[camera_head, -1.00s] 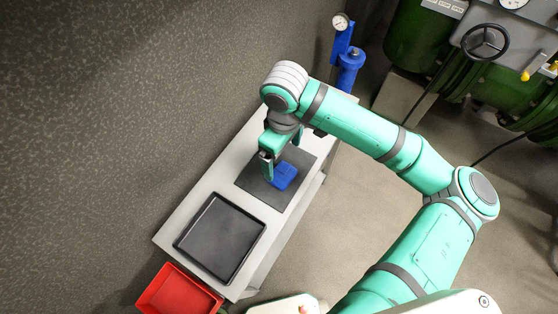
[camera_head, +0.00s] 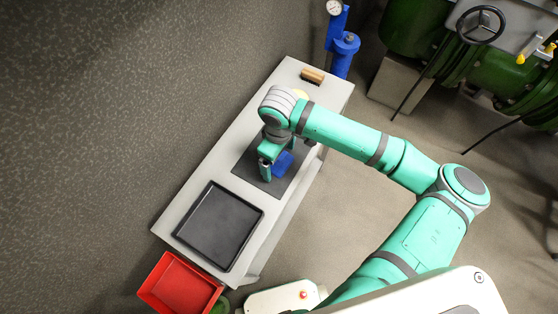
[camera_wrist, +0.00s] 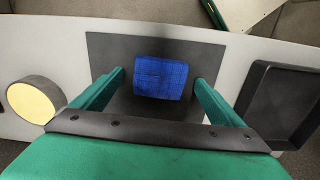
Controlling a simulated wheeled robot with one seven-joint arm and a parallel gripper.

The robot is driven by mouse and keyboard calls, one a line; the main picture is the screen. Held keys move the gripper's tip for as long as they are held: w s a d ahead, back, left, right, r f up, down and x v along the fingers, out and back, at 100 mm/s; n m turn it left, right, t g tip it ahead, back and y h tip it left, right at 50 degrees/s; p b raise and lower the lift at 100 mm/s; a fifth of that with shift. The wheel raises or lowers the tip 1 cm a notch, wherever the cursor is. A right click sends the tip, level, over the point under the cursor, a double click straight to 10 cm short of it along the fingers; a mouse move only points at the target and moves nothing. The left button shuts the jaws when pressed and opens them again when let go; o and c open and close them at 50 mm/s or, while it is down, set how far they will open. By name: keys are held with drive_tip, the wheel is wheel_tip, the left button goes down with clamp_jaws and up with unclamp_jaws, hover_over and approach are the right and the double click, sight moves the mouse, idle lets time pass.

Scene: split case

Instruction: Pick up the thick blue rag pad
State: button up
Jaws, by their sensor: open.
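The thick blue rag pad (camera_wrist: 161,77) lies on a dark square mat (camera_wrist: 105,45) on the bench. In the head view the pad (camera_head: 284,162) is partly hidden by my gripper. My gripper (camera_head: 277,167) is open and points down over the mat. In the wrist view its two fingers (camera_wrist: 160,78) stand on the left and right of the pad, with a gap on each side. I cannot tell how far the fingertips are above the mat.
A black tray (camera_head: 252,213) sits on the pale bench (camera_head: 188,191) beside the mat. A round yellow-topped item (camera_wrist: 32,103) stands on the other side. A wooden brush (camera_head: 312,76) lies at the far end. A red bin (camera_head: 149,289) is below the near end.

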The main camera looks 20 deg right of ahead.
drive_tip(key=shift+c, duration=0.7)
drive_tip(key=c, duration=1)
drive_tip(key=shift+r, duration=0.1)
